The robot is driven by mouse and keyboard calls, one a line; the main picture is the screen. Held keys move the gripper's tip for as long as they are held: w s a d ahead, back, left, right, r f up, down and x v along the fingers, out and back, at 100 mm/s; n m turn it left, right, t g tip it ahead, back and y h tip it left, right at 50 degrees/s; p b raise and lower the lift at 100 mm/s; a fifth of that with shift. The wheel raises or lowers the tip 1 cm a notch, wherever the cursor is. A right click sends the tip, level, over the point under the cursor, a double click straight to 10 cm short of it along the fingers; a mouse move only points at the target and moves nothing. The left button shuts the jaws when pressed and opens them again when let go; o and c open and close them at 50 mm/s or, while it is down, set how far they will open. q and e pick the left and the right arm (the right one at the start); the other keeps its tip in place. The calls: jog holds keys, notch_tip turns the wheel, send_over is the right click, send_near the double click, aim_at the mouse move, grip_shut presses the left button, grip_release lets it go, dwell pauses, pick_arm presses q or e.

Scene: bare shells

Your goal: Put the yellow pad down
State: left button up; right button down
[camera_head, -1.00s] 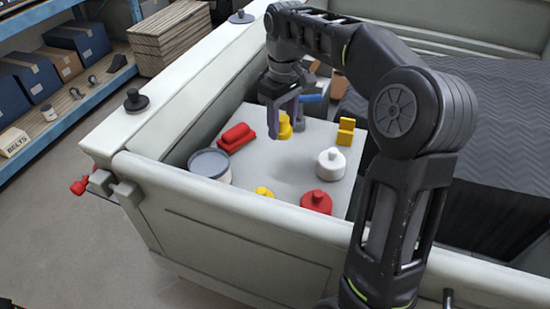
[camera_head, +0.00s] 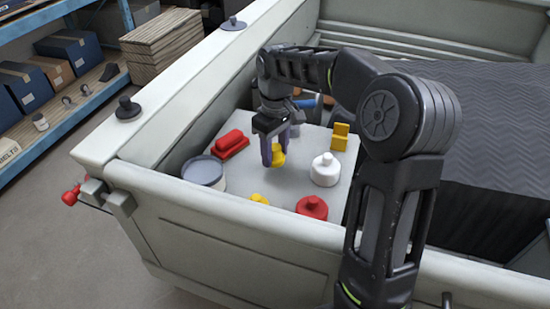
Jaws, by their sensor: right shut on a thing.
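My right gripper (camera_head: 275,152) points down over the pale grey board inside the boat-like shell. It is shut on a yellow pad (camera_head: 279,158), which is partly hidden by the fingers. The pad is close above the board (camera_head: 285,188) or touching it; I cannot tell which. It is between a red block-like piece (camera_head: 230,144) on the left and a white round knobbed piece (camera_head: 324,170) on the right. My left gripper is not in view.
A yellow upright piece (camera_head: 340,137) stands behind the white one. A red round knobbed piece (camera_head: 312,207) and another yellow piece (camera_head: 259,199) are at the near edge. A grey-lidded tub (camera_head: 204,172) stands left. The board's middle front is clear.

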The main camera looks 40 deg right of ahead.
aim_at(275, 160)
notch_tip(275, 160, down, 2)
jog(key=shift+f, duration=0.35)
jog(key=shift+f, duration=0.2)
jog(key=c, duration=0.7)
grip_release()
jog(key=shift+r, duration=0.1)
jog(key=shift+r, duration=0.1)
